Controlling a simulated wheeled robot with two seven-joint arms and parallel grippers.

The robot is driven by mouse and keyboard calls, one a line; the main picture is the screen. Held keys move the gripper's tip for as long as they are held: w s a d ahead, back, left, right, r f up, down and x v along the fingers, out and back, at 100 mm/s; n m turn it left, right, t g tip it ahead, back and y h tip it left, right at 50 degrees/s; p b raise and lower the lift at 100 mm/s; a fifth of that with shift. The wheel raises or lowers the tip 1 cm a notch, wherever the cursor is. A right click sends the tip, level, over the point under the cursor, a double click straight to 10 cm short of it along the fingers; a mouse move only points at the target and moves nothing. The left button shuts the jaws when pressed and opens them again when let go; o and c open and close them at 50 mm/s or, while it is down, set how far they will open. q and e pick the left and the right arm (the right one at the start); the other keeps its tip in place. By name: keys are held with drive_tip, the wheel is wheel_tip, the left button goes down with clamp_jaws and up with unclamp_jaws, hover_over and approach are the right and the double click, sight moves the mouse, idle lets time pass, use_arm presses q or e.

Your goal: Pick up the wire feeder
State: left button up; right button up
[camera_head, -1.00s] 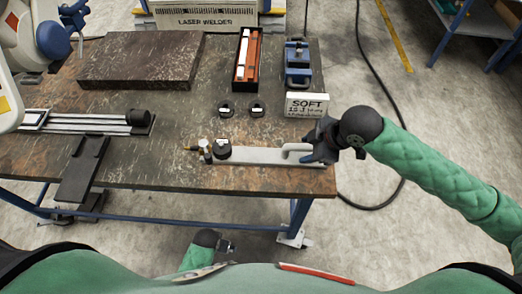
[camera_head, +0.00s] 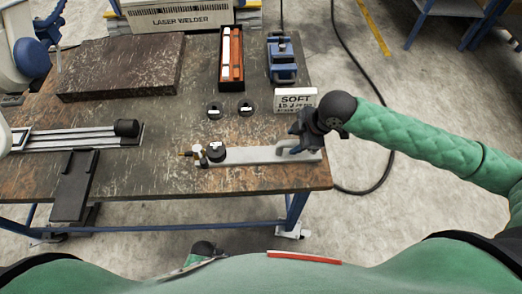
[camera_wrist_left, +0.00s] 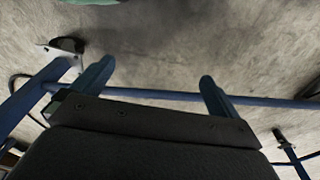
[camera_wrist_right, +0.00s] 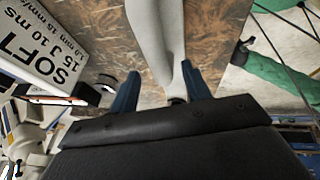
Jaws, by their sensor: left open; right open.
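The long light-grey bar with a brass tip and black knob, apparently the wire feeder (camera_head: 255,155), lies along the front right edge of the table. Its raised handle is at its right end, under my right gripper (camera_head: 297,138). In the right wrist view my open right gripper (camera_wrist_right: 160,85) has one finger on each side of the pale grey handle (camera_wrist_right: 156,35); contact cannot be told. My left gripper (camera_head: 222,253) is low in front of the table, mostly hidden by my body. In the left wrist view it (camera_wrist_left: 156,72) is open and empty above the floor.
Two black round parts (camera_head: 245,108) and a white SOFT sign (camera_head: 296,98) stand behind the bar. A blue device (camera_head: 283,60), a box with orange contents (camera_head: 231,58) and a dark slab (camera_head: 122,66) are farther back. A rail assembly (camera_head: 75,139) is at left.

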sight(292, 142)
drive_tip(key=shift+p+x, duration=0.55)
drive_tip(key=shift+x, duration=1.15)
use_arm(q)
drive_tip(key=f, duration=0.2)
drive_tip(key=s+a+f, duration=0.1)
drive_tip(key=shift+f, duration=0.25)
use_arm(e)
drive_tip(key=shift+s, duration=0.1)
clamp_jaws()
drive_tip(key=shift+r, duration=0.1)
